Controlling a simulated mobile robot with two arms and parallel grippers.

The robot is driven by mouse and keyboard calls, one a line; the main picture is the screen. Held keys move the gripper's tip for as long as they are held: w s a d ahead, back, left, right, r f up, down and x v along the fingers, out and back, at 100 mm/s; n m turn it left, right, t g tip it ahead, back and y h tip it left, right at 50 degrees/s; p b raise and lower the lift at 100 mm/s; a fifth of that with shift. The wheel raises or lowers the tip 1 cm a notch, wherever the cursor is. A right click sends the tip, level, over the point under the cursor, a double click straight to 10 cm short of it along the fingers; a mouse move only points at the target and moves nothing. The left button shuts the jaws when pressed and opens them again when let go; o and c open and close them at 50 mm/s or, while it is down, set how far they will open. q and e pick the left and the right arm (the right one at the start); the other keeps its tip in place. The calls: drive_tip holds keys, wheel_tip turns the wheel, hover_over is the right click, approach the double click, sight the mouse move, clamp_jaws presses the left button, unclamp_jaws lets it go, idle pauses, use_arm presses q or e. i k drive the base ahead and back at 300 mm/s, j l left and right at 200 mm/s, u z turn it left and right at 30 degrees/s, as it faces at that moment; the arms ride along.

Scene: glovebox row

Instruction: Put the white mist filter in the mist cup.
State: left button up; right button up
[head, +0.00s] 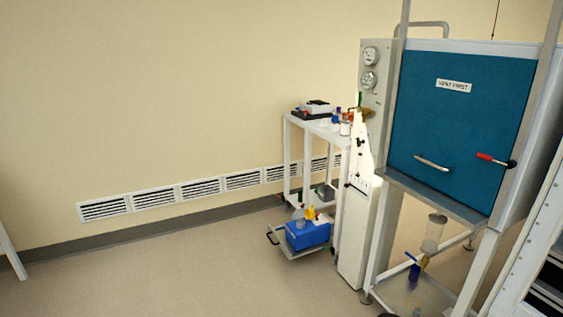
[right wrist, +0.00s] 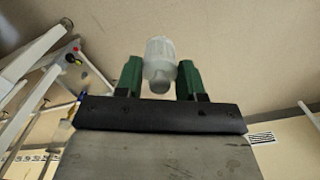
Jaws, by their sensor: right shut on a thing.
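In the right wrist view my right gripper (right wrist: 160,73) has its two green fingers closed on a white, ribbed, cylindrical mist filter (right wrist: 160,50). The filter sticks out a little past the fingertips. In the head view a blue pump-like unit (head: 308,236) sits on a low trolley at the foot of the white cart, with yellow and small pale, clear parts on top. I cannot tell which of these is the mist cup. Neither gripper shows in the head view.
The glovebox (head: 460,130) with a blue front and two gauges stands at right. The white cart (head: 308,125) beside it carries small items. The low trolley's rim (head: 285,250) juts out over the floor. The floor (head: 170,280) at left is clear.

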sight(300, 226)
drive_tip(key=i+u, duration=0.1)
drive_tip(key=i, duration=0.65)
drive_tip(key=i+l, duration=0.1)
drive_tip(key=i, duration=0.65)
drive_tip(key=i+l+u, duration=0.15)
drive_tip(key=i, duration=0.55)
